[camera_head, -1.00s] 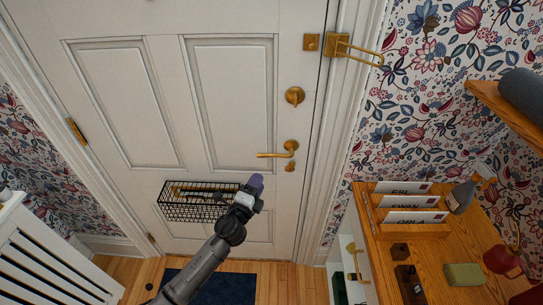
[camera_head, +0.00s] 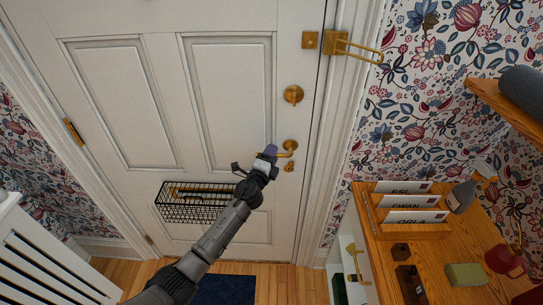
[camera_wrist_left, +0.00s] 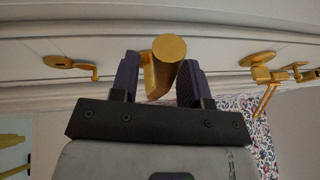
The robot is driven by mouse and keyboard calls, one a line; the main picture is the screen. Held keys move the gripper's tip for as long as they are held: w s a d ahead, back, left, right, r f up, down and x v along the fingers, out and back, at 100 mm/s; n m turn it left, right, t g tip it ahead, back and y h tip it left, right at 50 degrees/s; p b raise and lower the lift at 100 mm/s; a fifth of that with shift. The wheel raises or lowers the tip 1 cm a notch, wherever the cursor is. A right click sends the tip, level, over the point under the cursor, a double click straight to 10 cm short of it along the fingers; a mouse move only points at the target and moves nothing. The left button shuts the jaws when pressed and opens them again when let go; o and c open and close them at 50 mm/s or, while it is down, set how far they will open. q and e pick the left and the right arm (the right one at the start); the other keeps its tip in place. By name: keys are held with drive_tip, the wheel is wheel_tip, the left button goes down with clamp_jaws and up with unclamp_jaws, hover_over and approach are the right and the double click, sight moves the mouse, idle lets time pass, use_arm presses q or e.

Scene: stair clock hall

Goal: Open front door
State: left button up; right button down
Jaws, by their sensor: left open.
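The white panelled front door (camera_head: 225,105) stands shut in its frame in the head view. Its brass lever handle (camera_head: 290,146) is near the right edge and points left. My left gripper (camera_head: 269,151) is at the lever and hides most of its arm. In the left wrist view, the end of the lever (camera_wrist_left: 169,48) sits between the two open fingers of the left gripper (camera_wrist_left: 159,75); I cannot tell whether they touch it. A brass thumb-turn (camera_head: 293,95) is above the lever. A brass bar latch (camera_head: 350,47) points right, away from its door plate (camera_head: 310,40).
A black wire basket (camera_head: 192,203) hangs on the door, beside my left arm. A wooden table (camera_head: 440,262) with a letter rack (camera_head: 412,229) stands at the right. A white slatted cover (camera_head: 45,262) is at the left, and a dark mat (camera_head: 223,290) lies on the floor.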

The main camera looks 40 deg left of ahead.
use_arm(q)
drive_tip(key=shift+c, duration=0.2)
clamp_jaws()
idle(0.4)
